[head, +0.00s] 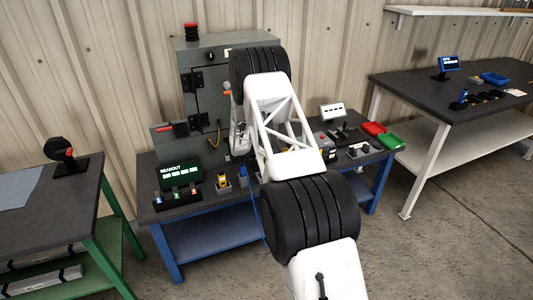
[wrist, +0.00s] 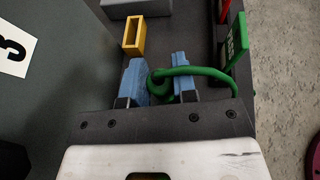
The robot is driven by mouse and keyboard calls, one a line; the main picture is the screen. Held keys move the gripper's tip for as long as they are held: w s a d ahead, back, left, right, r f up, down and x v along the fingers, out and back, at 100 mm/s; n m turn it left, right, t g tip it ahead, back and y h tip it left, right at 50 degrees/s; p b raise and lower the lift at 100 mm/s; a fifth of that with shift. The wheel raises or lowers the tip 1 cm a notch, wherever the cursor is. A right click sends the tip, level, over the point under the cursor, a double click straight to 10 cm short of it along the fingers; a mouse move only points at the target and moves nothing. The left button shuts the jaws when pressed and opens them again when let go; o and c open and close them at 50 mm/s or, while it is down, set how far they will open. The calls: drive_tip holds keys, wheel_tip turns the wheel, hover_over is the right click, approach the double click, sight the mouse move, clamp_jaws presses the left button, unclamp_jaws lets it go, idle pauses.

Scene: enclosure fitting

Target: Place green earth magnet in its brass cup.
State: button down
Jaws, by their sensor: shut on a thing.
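The green earth magnet (wrist: 157,88) is between the two blue fingertips of my gripper (wrist: 158,76) in the wrist view. My gripper is shut on it. A green lead (wrist: 205,71) loops from it to the right, then down past the right finger. A yellow, open-topped rectangular holder (wrist: 134,36) stands ahead and slightly left of the fingers, apart from them. I cannot tell whether it is the brass cup, and no round cup shows clearly. In the head view my arm hides the gripper and the magnet.
A green upright plate (wrist: 237,42) stands close on the right in the wrist view; a grey cabinet wall (wrist: 55,90) marked 3 is on the left.

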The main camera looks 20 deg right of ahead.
drive_tip(key=shift+w+f, duration=0.3)
drive_tip(key=shift+w, duration=0.2)
drive_tip(key=shift+w+f, duration=0.3)
drive_tip(key=shift+w, duration=0.2)
drive_tip(key=shift+w+f, duration=0.65)
drive_tip(key=shift+f, duration=0.1)
drive_tip(key=c, duration=0.9)
unclamp_jaws()
drive_tip(key=shift+a+r, duration=0.35)
drive_tip(key=shift+a, duration=0.1)
drive_tip(key=v, duration=1.1)
